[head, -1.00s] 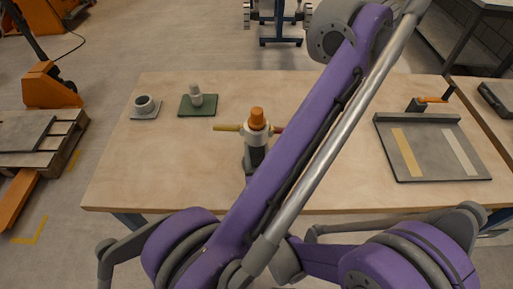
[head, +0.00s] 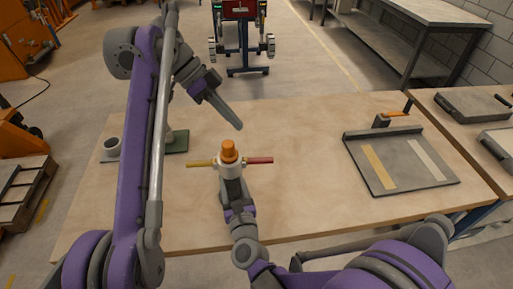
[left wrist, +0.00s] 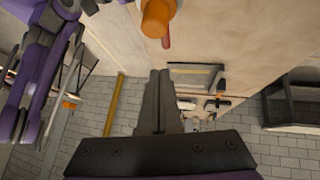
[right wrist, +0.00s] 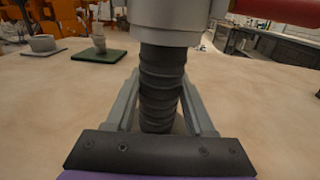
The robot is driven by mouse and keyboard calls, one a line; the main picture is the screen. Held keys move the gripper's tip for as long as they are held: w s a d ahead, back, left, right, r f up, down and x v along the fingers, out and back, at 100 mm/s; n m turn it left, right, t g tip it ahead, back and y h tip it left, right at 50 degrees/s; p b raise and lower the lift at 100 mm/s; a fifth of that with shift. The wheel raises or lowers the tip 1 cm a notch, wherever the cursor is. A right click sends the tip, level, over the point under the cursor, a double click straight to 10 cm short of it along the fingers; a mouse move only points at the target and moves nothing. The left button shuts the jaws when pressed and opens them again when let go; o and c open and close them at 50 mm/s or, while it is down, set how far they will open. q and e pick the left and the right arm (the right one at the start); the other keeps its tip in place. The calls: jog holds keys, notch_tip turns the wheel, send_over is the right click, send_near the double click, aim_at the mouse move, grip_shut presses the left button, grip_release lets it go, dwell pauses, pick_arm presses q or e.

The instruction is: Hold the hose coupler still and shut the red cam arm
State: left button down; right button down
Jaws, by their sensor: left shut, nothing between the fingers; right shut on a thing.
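The hose coupler (head: 230,171) stands upright on the table, with a pale collar and an orange top (head: 229,151). Its red cam arm (head: 260,160) sticks out level to the right and a yellow arm (head: 199,164) to the left. My right gripper (head: 234,190) is shut on the black ribbed hose (right wrist: 162,85) just below the collar. My left gripper (head: 239,126) is shut and empty, apart from the coupler and beyond its orange top in the head view. In the left wrist view the red cam arm (left wrist: 166,40) shows past the closed fingers, partly hidden by the orange top.
A grey tray (head: 400,182) with a yellow and a pale strip lies at the right. A green mat (head: 177,143) and a grey cup (head: 112,145) are at the left, partly behind my left arm.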

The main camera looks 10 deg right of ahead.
pick_arm(q)
jog(key=shift+w+a+r+n+t+h, duration=0.3)
jog(key=shift+w+a+r+h, duration=0.35)
jog(key=shift+a+r+h, duration=0.2)
jog(key=shift+d, duration=0.15)
send_over(261, 160)
jog(key=w, duration=0.2)
notch_tip(261, 160, down, 7)
jog(key=shift+s+a+f, duration=0.15)
jog(key=shift+a+f, duration=0.1)
jog(key=shift+f, duration=0.4)
jog(key=shift+s+a+f, duration=0.1)
jog(key=shift+a+f, duration=0.1)
jog(key=shift+f, duration=0.4)
jog(key=shift+s+f, duration=0.1)
jog(key=shift+f, duration=0.6)
